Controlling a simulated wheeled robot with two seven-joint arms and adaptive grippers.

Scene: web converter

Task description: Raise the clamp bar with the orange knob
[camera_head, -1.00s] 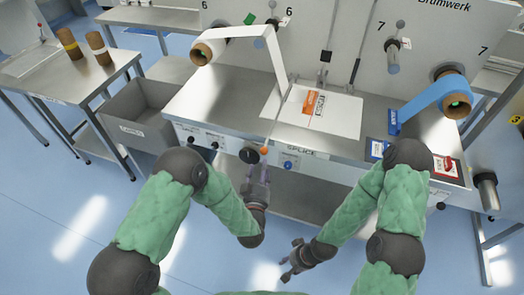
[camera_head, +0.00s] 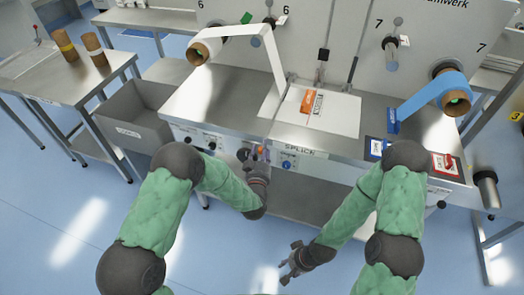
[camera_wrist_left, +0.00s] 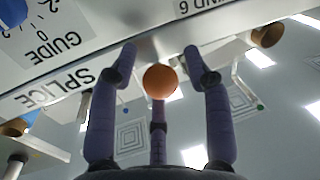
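The orange knob (camera_wrist_left: 161,81) of the clamp bar shows in the left wrist view between the spread fingers of my left gripper (camera_wrist_left: 160,62). There is a gap between the knob and the fingers at either side. In the head view my left gripper (camera_head: 259,156) is at the front edge of the splice table, just left of the SPLICE label. The knob is largely covered by the fingers there. The thin clamp bar (camera_head: 277,112) runs back from the knob over the left edge of the white sheet. My right gripper (camera_head: 287,264) is low, open and empty, away from the machine.
The white sheet with an orange label (camera_head: 307,101) lies on the table (camera_head: 215,107). A white web (camera_head: 272,52) hangs from the left roll, and a blue web (camera_head: 425,100) from the right roll. A grey bin (camera_head: 140,112) stands left. Floor before the machine is clear.

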